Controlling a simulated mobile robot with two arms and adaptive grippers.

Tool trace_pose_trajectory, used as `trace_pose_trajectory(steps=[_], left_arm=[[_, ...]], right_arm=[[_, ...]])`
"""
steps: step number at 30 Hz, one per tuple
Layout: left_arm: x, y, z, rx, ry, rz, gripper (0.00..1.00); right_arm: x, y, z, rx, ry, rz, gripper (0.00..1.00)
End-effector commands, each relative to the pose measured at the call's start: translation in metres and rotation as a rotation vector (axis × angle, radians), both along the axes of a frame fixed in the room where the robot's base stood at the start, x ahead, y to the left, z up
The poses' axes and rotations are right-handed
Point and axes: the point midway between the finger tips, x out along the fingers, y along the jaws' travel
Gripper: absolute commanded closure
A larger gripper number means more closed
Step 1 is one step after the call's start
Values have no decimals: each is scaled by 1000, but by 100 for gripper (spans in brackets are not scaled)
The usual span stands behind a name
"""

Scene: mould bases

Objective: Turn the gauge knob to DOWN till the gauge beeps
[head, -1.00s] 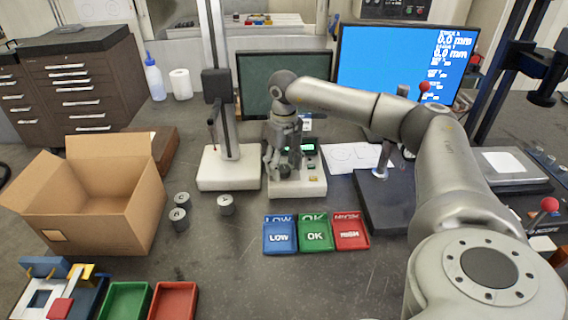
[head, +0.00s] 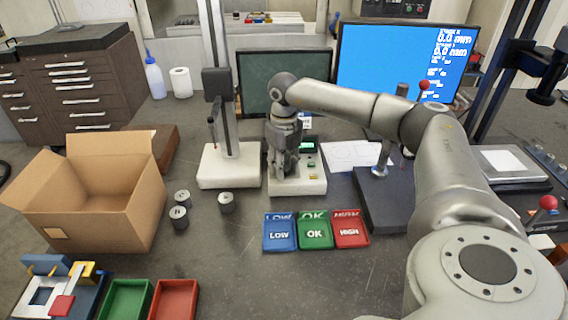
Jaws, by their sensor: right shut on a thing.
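The gauge (head: 312,187) is a pale box with a small green-lit display and small buttons, on the bench in the middle of the head view. My right gripper (head: 283,176) points down over the left part of the gauge, its fingers shut on what appears to be the gauge knob. The knob itself is hidden by the fingers, so its turn and the DOWN mark cannot be read. A height stand (head: 221,178) with a pale base and dark column stands just left of the gauge. My left gripper is not in view.
Blue LOW (head: 279,246), green OK (head: 315,245) and red HIGH (head: 351,242) trays lie in front of the gauge. Several metal cylinders (head: 226,206) stand left of them. An open cardboard box (head: 100,205) is at left. A dark-based stand (head: 385,215) is at right.

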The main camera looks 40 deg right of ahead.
Motion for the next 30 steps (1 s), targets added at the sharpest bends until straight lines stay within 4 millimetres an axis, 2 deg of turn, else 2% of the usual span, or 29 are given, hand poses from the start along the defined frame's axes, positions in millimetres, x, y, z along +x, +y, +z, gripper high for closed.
trace_pose_trajectory(steps=[8, 22, 30], left_arm=[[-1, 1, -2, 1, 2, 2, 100], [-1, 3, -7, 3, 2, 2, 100], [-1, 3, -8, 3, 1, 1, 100]], right_arm=[[0, 0, 0, -1, 0, 136, 92], [1, 0, 1, -1, -3, 499, 92], [1, 0, 2, -1, -3, 629, 92]])
